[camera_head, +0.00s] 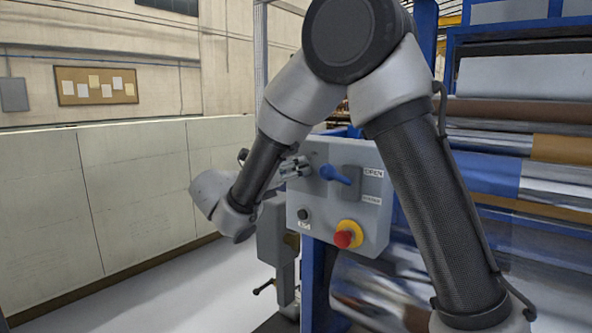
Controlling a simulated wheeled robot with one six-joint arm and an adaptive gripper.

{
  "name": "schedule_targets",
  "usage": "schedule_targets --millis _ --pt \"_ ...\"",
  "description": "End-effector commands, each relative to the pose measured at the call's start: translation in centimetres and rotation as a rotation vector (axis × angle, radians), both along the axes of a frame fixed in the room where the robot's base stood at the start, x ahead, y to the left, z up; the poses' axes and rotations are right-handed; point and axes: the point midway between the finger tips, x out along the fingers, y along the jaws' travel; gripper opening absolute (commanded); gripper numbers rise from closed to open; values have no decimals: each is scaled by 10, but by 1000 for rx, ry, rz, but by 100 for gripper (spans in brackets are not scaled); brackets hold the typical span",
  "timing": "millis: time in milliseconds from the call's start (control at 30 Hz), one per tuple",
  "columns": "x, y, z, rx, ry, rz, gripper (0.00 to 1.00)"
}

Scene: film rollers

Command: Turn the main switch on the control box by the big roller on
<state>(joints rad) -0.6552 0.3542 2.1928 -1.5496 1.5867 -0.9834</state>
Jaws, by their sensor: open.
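The grey control box (325,226) is mounted on a blue post in front of the big roller machine. On its face are a blue lever handle (338,176) on a dark plate, a small black knob (303,214) with a label below it, and a red stop button (344,239) on a yellow base. A label beside the blue lever reads "OPEN"; a lower one is too small to read. I cannot tell which control is the main switch. My gripper (299,168) is open at the box's upper left, left of the blue lever and apart from it.
The roller machine (490,180), with its blue frame, fills the right side. A grey bracket (277,245) with a small black handle hangs left of the post. A pale low wall (90,200) runs along the left, with clear floor in front.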

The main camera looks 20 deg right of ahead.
Motion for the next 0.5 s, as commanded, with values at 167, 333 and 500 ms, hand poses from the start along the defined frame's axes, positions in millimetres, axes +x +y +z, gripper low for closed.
schedule_targets --millis 167,333,500 --pt "12 -17 0 2 0 -2 67" --pt "15 -21 0 1 0 0 67" --pt "15 -20 0 2 -1 0 65"
